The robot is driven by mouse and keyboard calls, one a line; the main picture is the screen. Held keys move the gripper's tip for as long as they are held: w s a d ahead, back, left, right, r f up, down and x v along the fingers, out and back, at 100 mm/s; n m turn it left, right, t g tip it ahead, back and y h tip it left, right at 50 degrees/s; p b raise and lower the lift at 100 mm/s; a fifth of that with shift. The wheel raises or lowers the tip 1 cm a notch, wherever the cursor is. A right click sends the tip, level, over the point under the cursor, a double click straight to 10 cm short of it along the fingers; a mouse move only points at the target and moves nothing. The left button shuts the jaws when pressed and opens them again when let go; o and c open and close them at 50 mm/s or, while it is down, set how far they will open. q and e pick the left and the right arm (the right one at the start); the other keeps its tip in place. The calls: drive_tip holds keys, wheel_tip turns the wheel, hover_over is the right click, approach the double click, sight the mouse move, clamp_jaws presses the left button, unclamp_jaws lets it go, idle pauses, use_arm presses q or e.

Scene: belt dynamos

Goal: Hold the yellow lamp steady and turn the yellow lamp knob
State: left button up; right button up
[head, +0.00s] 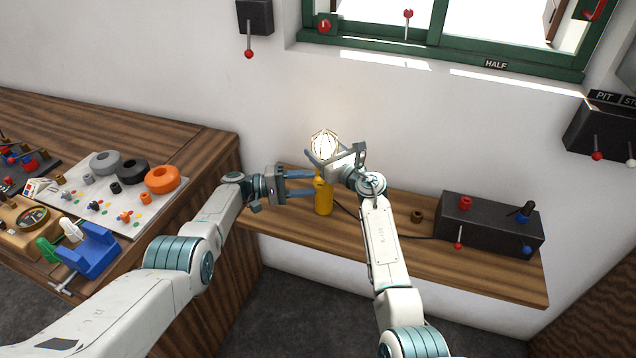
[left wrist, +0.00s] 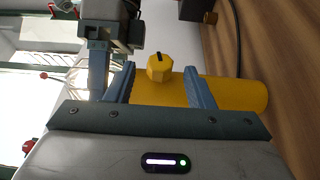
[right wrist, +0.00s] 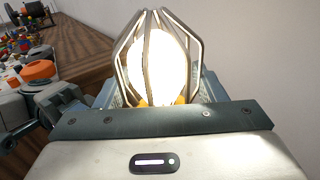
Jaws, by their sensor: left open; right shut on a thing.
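The yellow lamp (head: 324,198) stands upright on the wooden shelf, with a lit bulb in a wire cage (head: 325,146) on top. The caged bulb glows in the right wrist view (right wrist: 155,65). My right gripper (head: 322,160) is shut on the lamp at its upper part, just below the cage. My left gripper (head: 314,186) is open at the lamp's left side, its fingers reaching to the yellow body. In the left wrist view the yellow knob (left wrist: 160,67) with a dark slot shows between the open fingers, on the yellow body (left wrist: 235,94).
A black box (head: 490,222) with red and blue levers stands on the shelf (head: 400,240) at the right. A workbench (head: 200,150) with a white board (head: 100,195) and coloured parts is at the left.

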sight(318, 186)
use_arm(q)
drive_tip(key=shift+w+d, duration=0.15)
drive_tip(key=shift+d, duration=1.65)
drive_tip(key=c, duration=1)
drive_tip(key=shift+y, duration=0.3)
drive_tip(key=shift+m+y, duration=0.5)
drive_tip(key=shift+y, duration=0.6)
drive_tip(key=o, duration=1)
